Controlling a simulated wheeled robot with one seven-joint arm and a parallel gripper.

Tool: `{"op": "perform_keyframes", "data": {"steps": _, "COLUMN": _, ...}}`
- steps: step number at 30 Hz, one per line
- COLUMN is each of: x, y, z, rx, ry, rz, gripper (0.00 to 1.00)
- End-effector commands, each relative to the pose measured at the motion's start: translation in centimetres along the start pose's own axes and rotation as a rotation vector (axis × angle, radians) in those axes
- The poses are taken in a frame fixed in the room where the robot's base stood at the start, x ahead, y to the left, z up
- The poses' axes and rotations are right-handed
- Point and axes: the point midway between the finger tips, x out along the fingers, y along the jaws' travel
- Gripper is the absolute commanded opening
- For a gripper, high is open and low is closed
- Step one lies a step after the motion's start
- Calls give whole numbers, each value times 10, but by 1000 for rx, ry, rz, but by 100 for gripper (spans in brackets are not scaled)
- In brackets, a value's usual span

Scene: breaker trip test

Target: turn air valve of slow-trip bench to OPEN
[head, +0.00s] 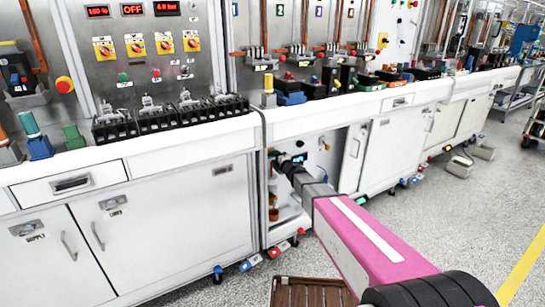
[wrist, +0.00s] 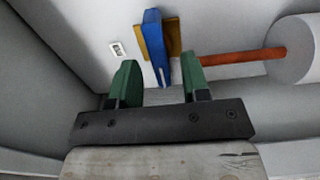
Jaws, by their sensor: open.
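The air valve's blue lever handle (wrist: 155,42) shows at the top middle of the wrist view, close to upright in the picture, on a brass-coloured body (wrist: 173,38). My gripper (wrist: 160,76) is open, with two green fingers. The lever's lower end appears in the gap between the fingers, nearer the right one; I see no clear contact, and the depth is hard to judge. In the head view my arm reaches into an open cabinet bay under the bench, where my gripper (head: 282,162) shows dark and small. The valve cannot be made out clearly there.
A copper-coloured pipe (wrist: 235,57) runs right from the valve to a pale cylinder (wrist: 297,50). A small label plate (wrist: 117,49) is left of the lever. Cabinet walls enclose my gripper. A brown slatted crate (head: 310,292) stands on the floor; grey floor lies open to the right.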

Motion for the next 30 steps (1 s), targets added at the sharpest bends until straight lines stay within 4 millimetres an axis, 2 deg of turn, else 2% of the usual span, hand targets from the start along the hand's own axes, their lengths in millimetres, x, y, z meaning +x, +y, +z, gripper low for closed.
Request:
{"op": "perform_keyframes", "data": {"steps": 1, "x": 12, "y": -1, "z": 1, "rx": 0, "ry": 0, "rz": 0, "gripper": 43}}
{"op": "perform_keyframes", "data": {"steps": 6, "x": 30, "y": 0, "z": 1, "rx": 0, "ry": -1, "rz": 0, "gripper": 43}}
{"op": "perform_keyframes", "data": {"steps": 15, "x": 32, "y": 0, "z": 0, "rx": 1, "ry": -2, "rz": 0, "gripper": 43}}
{"op": "perform_keyframes", "data": {"steps": 16, "x": 32, "y": 0, "z": 0, "rx": 1, "ry": -2, "rz": 0, "gripper": 39}}
{"op": "perform_keyframes", "data": {"steps": 18, "x": 32, "y": 0, "z": 0, "rx": 1, "ry": -2, "rz": 0, "gripper": 16}}
{"op": "perform_keyframes", "data": {"steps": 20, "x": 32, "y": 0, "z": 0, "rx": 1, "ry": -2, "rz": 0, "gripper": 0}}
{"op": "perform_keyframes", "data": {"steps": 30, "x": 32, "y": 0, "z": 0, "rx": 24, "ry": -1, "rz": 0, "gripper": 0}}
